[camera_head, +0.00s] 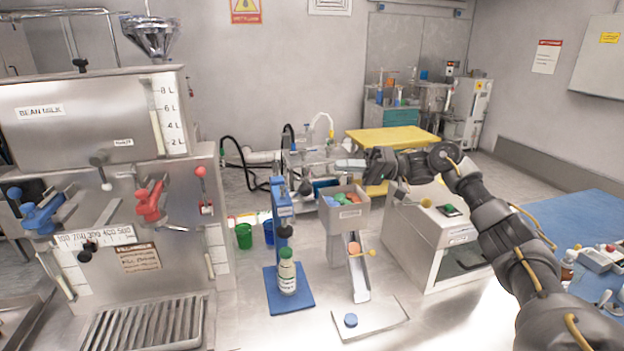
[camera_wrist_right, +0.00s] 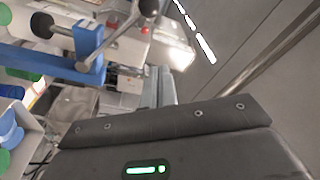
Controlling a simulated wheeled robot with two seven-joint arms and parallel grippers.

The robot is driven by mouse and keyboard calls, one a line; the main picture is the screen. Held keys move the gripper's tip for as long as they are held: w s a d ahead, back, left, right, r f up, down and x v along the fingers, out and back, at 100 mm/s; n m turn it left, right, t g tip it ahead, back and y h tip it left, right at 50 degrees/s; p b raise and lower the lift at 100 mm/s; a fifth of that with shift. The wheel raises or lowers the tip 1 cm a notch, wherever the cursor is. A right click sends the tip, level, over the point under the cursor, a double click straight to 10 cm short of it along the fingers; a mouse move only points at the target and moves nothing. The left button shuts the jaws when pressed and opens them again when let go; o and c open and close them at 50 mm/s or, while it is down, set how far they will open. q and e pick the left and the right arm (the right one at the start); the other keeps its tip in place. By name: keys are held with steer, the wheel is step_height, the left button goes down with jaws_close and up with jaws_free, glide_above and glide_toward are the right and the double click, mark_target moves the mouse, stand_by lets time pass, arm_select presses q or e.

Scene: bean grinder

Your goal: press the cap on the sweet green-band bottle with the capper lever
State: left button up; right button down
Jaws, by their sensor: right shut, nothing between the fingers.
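The green-band bottle (camera_head: 288,283), white with green at its top, stands upright on the blue base of the capper (camera_head: 282,206), under its dark press head. Whether its green cap (camera_head: 286,254) is fully seated cannot be told. My right gripper (camera_head: 343,163) is shut and empty, above and to the right of the capper, over the cap bin. In the right wrist view, the blue capper frame (camera_wrist_right: 90,46) is at upper left, with a grey lever and dark knob (camera_wrist_right: 148,8) beside it. The fingers appear apart from the lever. My left gripper is out of view.
The cap bin (camera_head: 346,215) holds colored caps above a chute with an orange cap (camera_head: 354,248). A blue cap (camera_head: 351,320) lies on the plate below. The steel bean milk machine (camera_head: 110,240) fills the left.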

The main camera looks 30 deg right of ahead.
steer(key=p+x, duration=0.6)
steer(key=x, duration=0.4)
steer(key=s+f, duration=0.1)
steer(key=s+f+p, duration=0.1)
steer(key=s, duration=0.1)
steer(key=shift+s+a+f, duration=0.15)
steer(key=shift+s+a, duration=0.05)
steer(key=shift+s, duration=0.05)
